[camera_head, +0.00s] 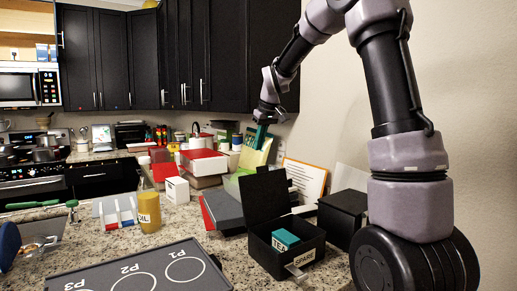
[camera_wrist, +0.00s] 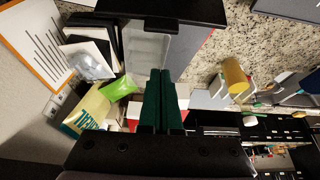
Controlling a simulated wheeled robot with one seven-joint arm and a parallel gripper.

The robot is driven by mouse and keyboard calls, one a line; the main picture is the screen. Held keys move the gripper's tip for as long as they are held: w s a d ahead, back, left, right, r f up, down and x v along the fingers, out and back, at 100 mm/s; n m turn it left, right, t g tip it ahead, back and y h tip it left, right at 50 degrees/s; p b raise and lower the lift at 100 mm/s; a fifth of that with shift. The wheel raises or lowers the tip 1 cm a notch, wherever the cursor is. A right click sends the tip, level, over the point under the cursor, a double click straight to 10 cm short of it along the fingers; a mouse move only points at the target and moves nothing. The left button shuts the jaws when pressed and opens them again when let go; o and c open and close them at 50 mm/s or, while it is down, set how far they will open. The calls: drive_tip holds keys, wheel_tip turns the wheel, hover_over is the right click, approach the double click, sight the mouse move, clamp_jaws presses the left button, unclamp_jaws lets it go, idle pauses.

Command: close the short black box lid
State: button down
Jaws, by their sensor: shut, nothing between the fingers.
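The short black box (camera_head: 283,262) stands on the counter with its lid (camera_head: 264,196) raised upright at its back left. A teal TEA packet (camera_head: 285,240) lies inside, and a SPARE tag (camera_head: 299,264) is on its front. My gripper (camera_head: 259,138) is above and behind the raised lid, apart from it, with its green fingers pointing down. In the wrist view my gripper (camera_wrist: 160,75) has its fingers together with nothing between them. A black panel (camera_wrist: 165,9) crosses the top of that view; I cannot tell whether it is the lid.
A closed black box (camera_head: 344,216) stands right of the open one. Grey and red binders (camera_head: 224,208), a white carton (camera_head: 177,190) and an oil bottle (camera_head: 149,211) stand to the left. A dark tray with circles (camera_head: 215,275) lies in front. An orange-framed sheet (camera_head: 305,178) leans behind.

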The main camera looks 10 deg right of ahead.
drive_tip(key=x, duration=0.9)
drive_tip(key=s, duration=0.1)
drive_tip(key=s+d+r, duration=0.1)
drive_tip(key=s, duration=0.2)
drive_tip(key=shift+d+r, duration=0.3)
drive_tip(key=shift+d, duration=0.05)
